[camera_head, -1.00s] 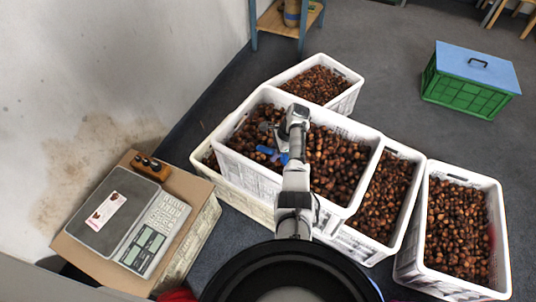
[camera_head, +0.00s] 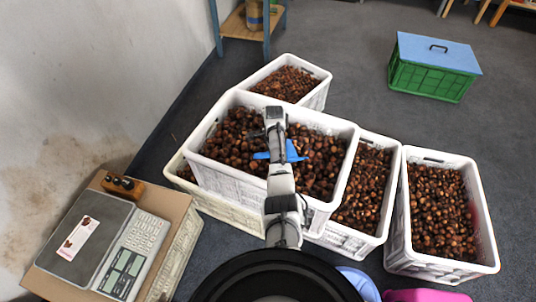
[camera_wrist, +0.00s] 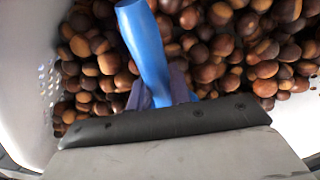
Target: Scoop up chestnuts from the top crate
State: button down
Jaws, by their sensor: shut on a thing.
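The top crate (camera_head: 342,182) is white and full of brown chestnuts (camera_head: 232,140). It sits on top of other crates in the middle of the head view. My gripper (camera_head: 275,128) is over the crate's middle, shut on a blue scoop (camera_head: 291,152). In the wrist view the blue scoop handle (camera_wrist: 147,45) runs down into the jaws, with chestnuts (camera_wrist: 215,50) behind it and the crate's white wall (camera_wrist: 28,60) at the left. The scoop's far end is out of the wrist view, so I cannot tell whether it holds chestnuts.
More white crates of chestnuts stand behind (camera_head: 318,97), below (camera_head: 382,222) and at the right (camera_head: 480,220). A scale (camera_head: 100,240) on a box stands at the left by the wall. A green crate with a blue lid (camera_head: 435,58) is at the back right.

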jog(key=shift+a+r+t+h+p, duration=0.15)
jog(key=shift+r+h+p, duration=0.15)
jog(key=shift+r+p, duration=0.2)
jog(key=shift+a+r+t+h+p, duration=0.15)
jog(key=shift+r+h+p, duration=0.2)
jog(key=shift+r, duration=0.2)
jog(key=shift+t+h, duration=0.3)
jog(key=shift+h, duration=0.35)
jog(key=p+v, duration=0.6)
jog(key=shift+s+a+r+p, duration=0.2)
jog(key=shift+r+p, duration=0.1)
jog(key=shift+r, duration=0.1)
jog(key=shift+f, duration=0.1)
